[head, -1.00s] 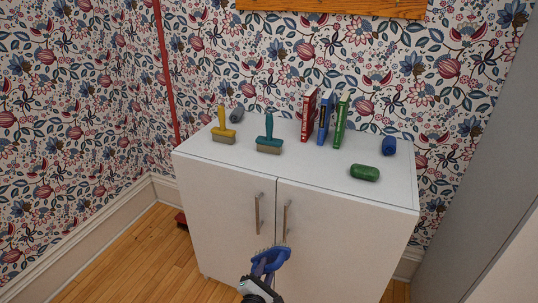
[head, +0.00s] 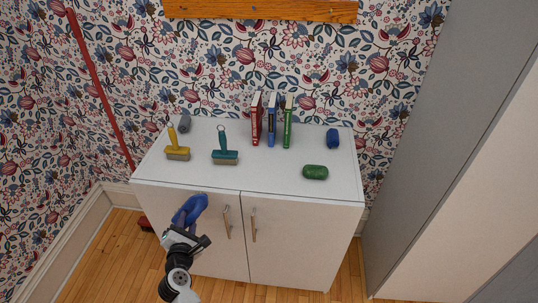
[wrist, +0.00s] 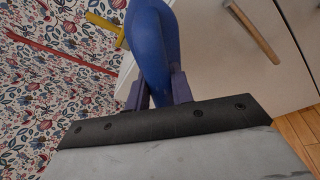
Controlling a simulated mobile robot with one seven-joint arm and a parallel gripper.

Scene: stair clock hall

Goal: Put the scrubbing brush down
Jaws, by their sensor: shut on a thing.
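My gripper (head: 186,226) is shut on a blue scrubbing brush (head: 190,208). It holds the brush in front of the left door of the white cabinet (head: 245,190), near the front edge of its top. The brush's smooth blue body fills the upper middle of the wrist view (wrist: 152,42), between my fingers (wrist: 156,92). Its bristles do not show now. A yellow-handled brush (head: 177,150) and a teal-handled brush (head: 225,155) stand on the left part of the cabinet top, handles up.
A green roll-shaped thing (head: 315,172), a blue one (head: 333,138) and a grey one (head: 184,123) lie on top. The front middle of the top is clear. A grey panel (head: 430,130) stands right.

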